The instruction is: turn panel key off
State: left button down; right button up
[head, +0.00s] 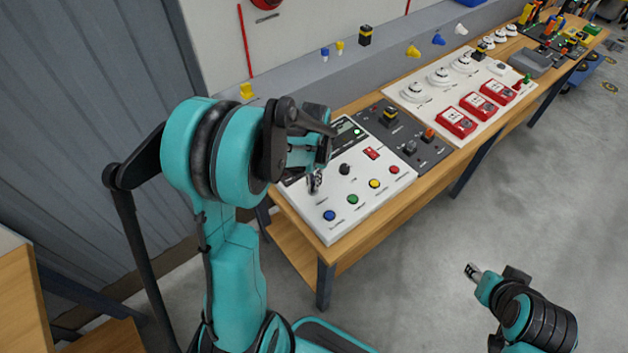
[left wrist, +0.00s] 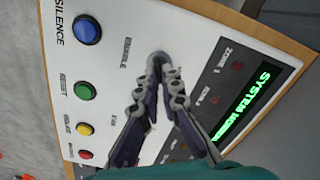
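The white control panel (head: 350,190) lies on the wooden bench, with blue, green, yellow and red buttons along its front edge. My left gripper (head: 315,182) is at the panel's left part, beyond the blue button (head: 329,215). In the left wrist view its fingertips (left wrist: 157,66) come together beside the "ENABLE" lettering, near the blue button (left wrist: 87,30). The panel key is hidden; the fingers appear closed on it. A green lit display (left wrist: 248,103) is right of the fingers. My right gripper (head: 472,271) is away from the bench, above the floor; its finger gap is too small to judge.
A black knob (head: 344,168) and a red switch (head: 371,153) are close to my left gripper on the panel. A dark grey board (head: 405,138) and a white board with red call points (head: 457,122) lie further along the bench.

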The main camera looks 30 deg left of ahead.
pick_arm(q)
jog(key=shift+n, duration=0.3)
jog(key=n+b, duration=0.1)
jog(key=n, duration=0.4)
jog(key=shift+s+a, duration=0.1)
jog(key=shift+a, duration=0.05)
jog(key=n, duration=0.6)
jog(key=shift+s+a+b, duration=0.1)
jog(key=shift+b, duration=0.25)
jog(key=shift+n, duration=0.4)
jog(key=c, duration=1.7)
grip_release()
